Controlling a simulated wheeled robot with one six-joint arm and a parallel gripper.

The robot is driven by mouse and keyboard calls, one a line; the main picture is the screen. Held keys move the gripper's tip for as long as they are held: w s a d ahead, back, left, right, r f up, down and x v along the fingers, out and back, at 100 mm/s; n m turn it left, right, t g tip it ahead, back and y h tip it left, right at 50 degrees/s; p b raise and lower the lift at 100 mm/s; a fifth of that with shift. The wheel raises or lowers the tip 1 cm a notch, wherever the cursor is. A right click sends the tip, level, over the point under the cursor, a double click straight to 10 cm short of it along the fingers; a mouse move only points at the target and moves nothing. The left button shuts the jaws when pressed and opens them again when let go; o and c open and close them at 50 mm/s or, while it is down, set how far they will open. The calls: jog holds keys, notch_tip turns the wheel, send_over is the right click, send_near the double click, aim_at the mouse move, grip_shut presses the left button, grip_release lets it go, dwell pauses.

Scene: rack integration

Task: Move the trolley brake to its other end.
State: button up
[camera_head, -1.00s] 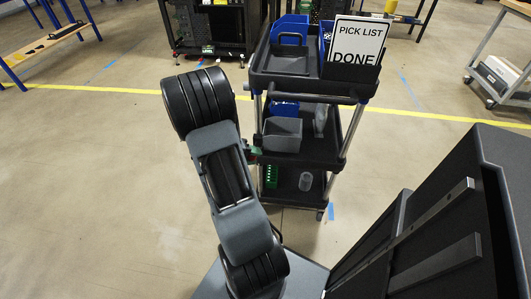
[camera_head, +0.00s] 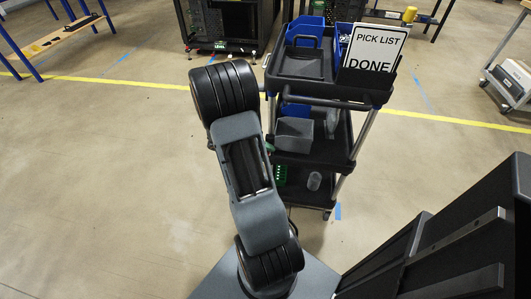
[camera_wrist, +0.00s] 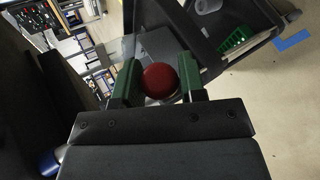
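The trolley (camera_head: 300,107) is a dark three-shelf cart in the middle of the head view. A round red knob (camera_wrist: 160,80) shows in the wrist view, in front of the trolley's dark frame; it looks like the brake's handle. My gripper (camera_wrist: 160,84) has two green fingers, one on each side of the knob, and both appear to touch it. The knob's stem and the rest of the brake are hidden. In the head view my arm covers the gripper and the trolley's left side, with only a bit of green showing.
The trolley carries blue bins (camera_head: 302,31), a grey bin (camera_head: 294,134) and a "PICK LIST DONE" sign (camera_head: 374,48). A black rack (camera_head: 224,25) stands behind. A blue-legged bench (camera_head: 50,40) is far left, another cart (camera_head: 506,84) far right. The floor left of my arm is clear.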

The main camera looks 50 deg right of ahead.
jog(key=o, duration=0.4)
jog(key=shift+c, duration=0.2)
jog(key=p+v, duration=0.2)
jog(key=v, duration=1.2)
jog(key=shift+d, duration=0.15)
